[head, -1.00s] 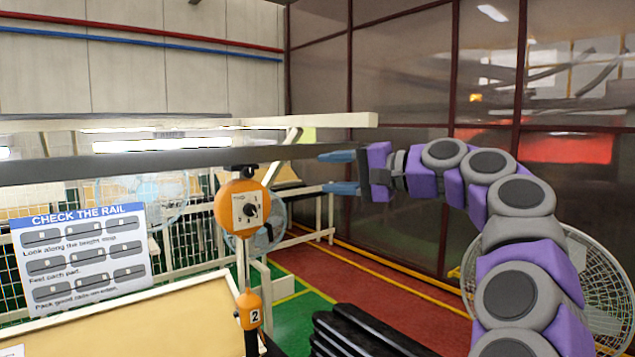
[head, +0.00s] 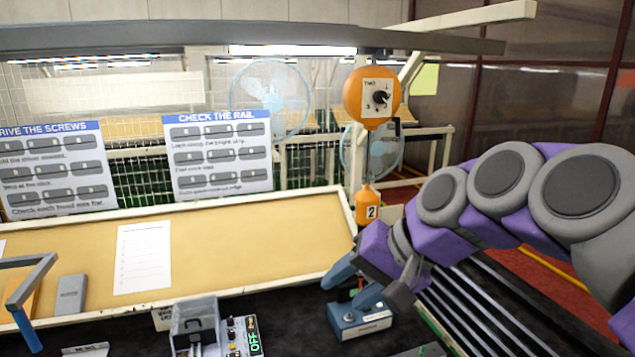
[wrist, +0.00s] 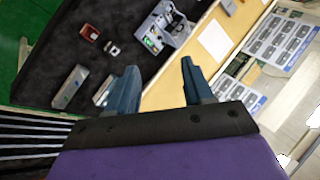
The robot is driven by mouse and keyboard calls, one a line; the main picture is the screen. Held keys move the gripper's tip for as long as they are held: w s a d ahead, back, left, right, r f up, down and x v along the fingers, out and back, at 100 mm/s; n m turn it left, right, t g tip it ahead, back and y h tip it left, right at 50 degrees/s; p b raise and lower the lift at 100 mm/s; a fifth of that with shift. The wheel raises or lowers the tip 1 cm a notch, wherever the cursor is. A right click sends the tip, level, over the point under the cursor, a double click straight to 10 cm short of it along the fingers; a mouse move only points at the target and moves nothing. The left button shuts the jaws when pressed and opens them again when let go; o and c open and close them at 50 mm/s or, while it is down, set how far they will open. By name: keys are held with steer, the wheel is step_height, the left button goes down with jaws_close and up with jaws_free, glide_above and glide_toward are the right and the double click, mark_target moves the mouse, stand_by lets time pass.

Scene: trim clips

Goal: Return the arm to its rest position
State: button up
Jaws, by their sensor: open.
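My gripper (head: 352,285) hangs at the right end of the workbench in the head view, on my purple and grey arm, which comes in from the right. Its two blue fingers are apart. One finger overlaps a small blue-grey box (head: 360,318) with a knob in the picture; I cannot tell whether they touch.
A grey fixture with a green OFF display (head: 215,328) stands on the bench. An orange balancer (head: 372,98) hangs from the overhead rail, with an orange 2 tag (head: 368,206) below. A blue-handled frame (head: 28,300) is at left.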

steer(key=s+d+f+n+g+h+b, duration=0.1)
steer(key=s+d+f+g+h+b, duration=0.1)
steer(key=s+f, duration=1)
steer(key=s+d+f+n+g+h+b, duration=0.1)
steer(key=s+d+f+g+h+b, duration=0.2)
steer(key=s+f, duration=0.9)
steer(key=d+f+h+b, duration=0.2)
steer(key=d+f+b, duration=0.1)
steer(key=f, duration=0.5)
steer(key=shift+s+d+f+g, duration=0.25)
steer(key=shift+s+d+g, duration=0.1)
steer(key=shift+d, duration=0.25)
